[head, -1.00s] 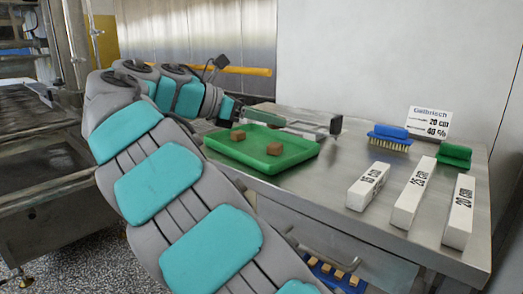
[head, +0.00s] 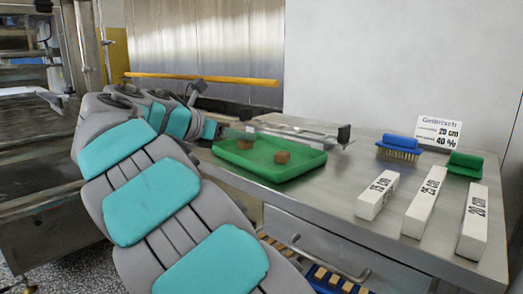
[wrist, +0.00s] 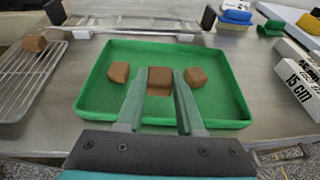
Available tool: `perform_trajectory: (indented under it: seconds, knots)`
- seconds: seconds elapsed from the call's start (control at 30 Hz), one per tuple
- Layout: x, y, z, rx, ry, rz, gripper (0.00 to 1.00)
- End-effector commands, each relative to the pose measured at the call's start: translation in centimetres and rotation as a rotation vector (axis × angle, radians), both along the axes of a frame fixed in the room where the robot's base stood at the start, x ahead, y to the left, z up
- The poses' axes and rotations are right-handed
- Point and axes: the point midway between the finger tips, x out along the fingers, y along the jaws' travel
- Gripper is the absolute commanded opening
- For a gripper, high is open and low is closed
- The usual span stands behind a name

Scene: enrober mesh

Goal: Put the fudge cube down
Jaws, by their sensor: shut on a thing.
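In the wrist view, my gripper (wrist: 160,84) is shut on a brown fudge cube (wrist: 160,76), with one finger on each side. The held cube is over the green tray (wrist: 100,110); I cannot tell whether it touches the floor. Two more fudge cubes are in the tray, one left (wrist: 119,72) and one right (wrist: 196,77) of my fingers, both apart from the held cube. In the head view, the green tray (head: 270,176) stands on the steel table, and a cube (head: 282,156) shows in it. My fingertips are hard to make out there.
A wire mesh rack (wrist: 38,75) with a brown cube (wrist: 34,43) on it lies left of the tray. White labelled bars (head: 425,203), a blue brush (head: 400,146), a green brush (head: 465,164) and a sign (head: 438,131) stand to the right. Bare steel tabletop (head: 335,165) lies between.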

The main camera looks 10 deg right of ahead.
Motion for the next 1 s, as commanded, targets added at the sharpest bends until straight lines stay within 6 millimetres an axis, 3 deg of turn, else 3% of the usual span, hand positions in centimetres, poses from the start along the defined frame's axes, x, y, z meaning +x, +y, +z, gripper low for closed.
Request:
perform_trajectory:
  seconds: [0.13, 0.5, 0.7, 1.0]
  knots:
    - [0.8, -2.8, -0.3, 0.0, 0.002, -0.004, 0.05]
    - [1.6, -5.5, -1.0, -0.001, 0.004, -0.004, 0.05]
    - [1.7, -5.3, -3.9, -0.002, 0.003, 0.0, 0.05]
    - [1.7, -5.3, -4.1, -0.001, 0.001, -0.001, 0.05]
